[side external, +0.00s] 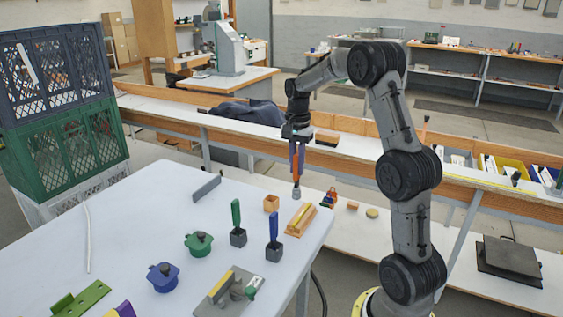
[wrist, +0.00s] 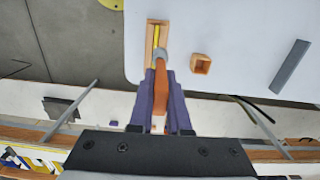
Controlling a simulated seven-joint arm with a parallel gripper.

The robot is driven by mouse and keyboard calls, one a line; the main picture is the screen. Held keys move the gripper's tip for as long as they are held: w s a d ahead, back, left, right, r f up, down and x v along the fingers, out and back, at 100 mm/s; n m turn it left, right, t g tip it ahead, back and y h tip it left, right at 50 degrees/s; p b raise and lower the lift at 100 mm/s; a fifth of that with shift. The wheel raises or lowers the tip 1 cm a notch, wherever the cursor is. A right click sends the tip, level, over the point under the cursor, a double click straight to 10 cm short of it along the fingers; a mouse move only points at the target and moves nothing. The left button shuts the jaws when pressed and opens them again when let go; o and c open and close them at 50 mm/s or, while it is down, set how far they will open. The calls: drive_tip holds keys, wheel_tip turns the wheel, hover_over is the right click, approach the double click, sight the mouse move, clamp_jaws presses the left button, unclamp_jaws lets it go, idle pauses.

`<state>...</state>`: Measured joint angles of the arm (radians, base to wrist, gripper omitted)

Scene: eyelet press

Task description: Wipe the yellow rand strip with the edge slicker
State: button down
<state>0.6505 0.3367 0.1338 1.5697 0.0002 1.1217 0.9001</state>
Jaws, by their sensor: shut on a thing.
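My gripper (side external: 297,158), with purple fingers, points down over the far edge of the white table. It is shut on the edge slicker, which has an orange handle and a grey head (side external: 297,192). The yellow rand strip (side external: 299,216) lies along the top of a wooden block (side external: 294,233) near the table's right edge. In the side view the grey head appears a little above the strip's far end. In the wrist view my gripper (wrist: 160,92) is below the strip (wrist: 156,35), and the slicker head (wrist: 160,60) overlaps its near end. Contact cannot be told.
A small wooden box (side external: 271,203) and a grey bar (side external: 206,187) lie to the left of the block. A blue-handled tool (side external: 273,240) and a green-handled tool (side external: 238,225) stand in dark holders nearby. Green (side external: 199,243) and blue (side external: 164,277) lidded pots stand further left.

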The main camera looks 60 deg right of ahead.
sight(300, 191)
drive_tip(key=shift+s+a+r, duration=0.15)
drive_tip(key=shift+s+r, duration=0.2)
drive_tip(key=shift+s, duration=0.2)
drive_tip(key=shift+s+r, duration=0.15)
drive_tip(key=shift+r, duration=0.1)
drive_tip(key=shift+f, duration=3.1)
drive_tip(key=shift+d+f, duration=0.8)
drive_tip(key=shift+d, duration=1.45)
drive_tip(key=a, duration=0.4)
drive_tip(key=shift+a, duration=0.1)
drive_tip(key=shift+r, duration=4.05)
drive_tip(key=shift+f, duration=0.15)
